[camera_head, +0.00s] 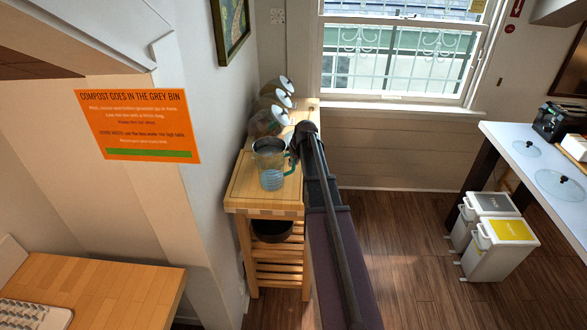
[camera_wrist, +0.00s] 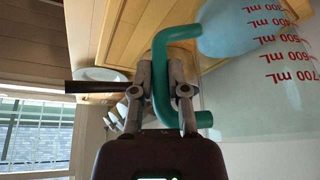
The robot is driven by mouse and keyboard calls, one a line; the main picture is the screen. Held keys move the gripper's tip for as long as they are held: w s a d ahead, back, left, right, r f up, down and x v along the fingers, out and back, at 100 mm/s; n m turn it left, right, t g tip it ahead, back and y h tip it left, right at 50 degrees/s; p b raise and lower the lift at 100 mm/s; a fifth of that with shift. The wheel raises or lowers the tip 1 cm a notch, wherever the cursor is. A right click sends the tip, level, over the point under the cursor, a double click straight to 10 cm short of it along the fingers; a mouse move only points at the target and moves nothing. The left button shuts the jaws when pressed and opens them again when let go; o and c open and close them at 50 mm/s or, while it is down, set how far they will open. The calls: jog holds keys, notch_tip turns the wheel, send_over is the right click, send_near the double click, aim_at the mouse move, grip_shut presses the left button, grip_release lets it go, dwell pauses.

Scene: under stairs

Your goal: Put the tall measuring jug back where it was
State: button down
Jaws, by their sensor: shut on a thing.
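The tall measuring jug (camera_head: 270,167) is clear with a teal handle and appears upright over the front part of the wooden trolley top (camera_head: 238,190). I cannot tell whether its base touches the wood. My gripper (camera_head: 297,150) is at the jug's right side, partly hidden by my arm. In the wrist view, my gripper (camera_wrist: 172,80) is shut on the jug's teal handle (camera_wrist: 160,85). The jug's clear wall (camera_wrist: 285,90) with red mL marks fills the right side there, and a bluish part shows at the top.
Several lidded glass jars (camera_head: 268,122) stand behind the jug, along the wall. A dark pan (camera_head: 271,231) sits on the trolley's lower shelf. An orange compost sign (camera_head: 137,125) hangs at left. Two bins (camera_head: 497,250) stand on the right. The floor (camera_head: 400,240) between is clear.

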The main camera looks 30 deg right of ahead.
dwell(0.3)
jog(key=shift+w+d, duration=0.15)
jog(key=shift+w, duration=0.1)
jog(key=shift+w+d+f+b, duration=0.1)
jog(key=shift+w+f+b, duration=0.05)
jog(key=shift+f+b, duration=0.8)
jog(key=shift+w+d+f+b, duration=0.1)
jog(key=shift+w+f+b, duration=0.05)
jog(key=shift+f+b, duration=0.75)
jog(key=shift+f, duration=0.1)
jog(key=c, duration=0.6)
grip_release()
jog(key=shift+c, duration=0.2)
jog(key=shift+r, duration=0.2)
jog(key=p+v, duration=1.1)
jog(key=v, duration=0.1)
